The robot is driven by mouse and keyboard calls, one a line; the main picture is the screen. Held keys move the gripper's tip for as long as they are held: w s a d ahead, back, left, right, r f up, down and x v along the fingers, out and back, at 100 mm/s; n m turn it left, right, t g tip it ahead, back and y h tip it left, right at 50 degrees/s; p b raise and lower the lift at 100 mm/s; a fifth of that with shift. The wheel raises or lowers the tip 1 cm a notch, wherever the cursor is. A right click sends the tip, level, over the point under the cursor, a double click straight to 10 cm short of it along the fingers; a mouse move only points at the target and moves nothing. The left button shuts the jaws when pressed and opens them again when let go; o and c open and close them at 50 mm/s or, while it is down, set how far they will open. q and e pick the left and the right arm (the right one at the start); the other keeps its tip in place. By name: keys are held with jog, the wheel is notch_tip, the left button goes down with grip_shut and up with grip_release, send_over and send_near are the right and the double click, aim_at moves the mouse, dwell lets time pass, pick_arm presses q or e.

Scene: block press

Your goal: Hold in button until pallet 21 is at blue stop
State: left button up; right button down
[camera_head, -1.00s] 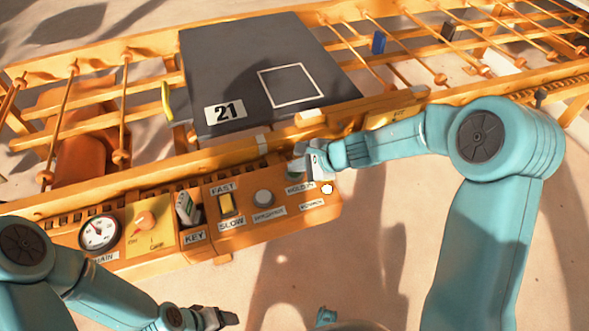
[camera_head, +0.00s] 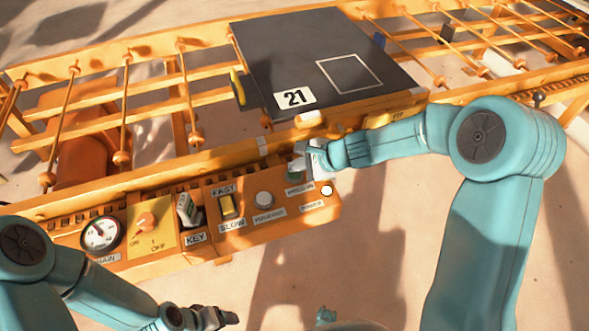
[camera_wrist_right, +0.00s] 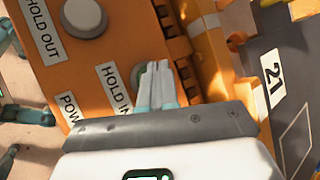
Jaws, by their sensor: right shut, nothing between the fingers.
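Pallet 21 (camera_head: 275,60), a dark grey plate with a white square outline, lies on the orange roller conveyor. In the right wrist view, the shut fingers (camera_wrist_right: 158,66) overlap the round button (camera_wrist_right: 137,76) beside the HOLD IN label. My left gripper (camera_head: 230,318) is low at the front, its jaws unclear.
The orange control panel (camera_head: 325,205) also carries a grey hold-out button (camera_head: 264,199), a yellow FAST/SLOW switch (camera_head: 227,206), a key slot, an orange on/off knob (camera_head: 145,222) and a gauge (camera_head: 100,233). Bare rollers (camera_head: 125,110) lie left of the pallet.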

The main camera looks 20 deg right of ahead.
aim_at(298, 175)
jog(key=shift+r, duration=0.45)
notch_tip(298, 175, up, 5)
jog(key=p, duration=0.4)
jog(key=shift+p, duration=0.4)
dwell(1.0)
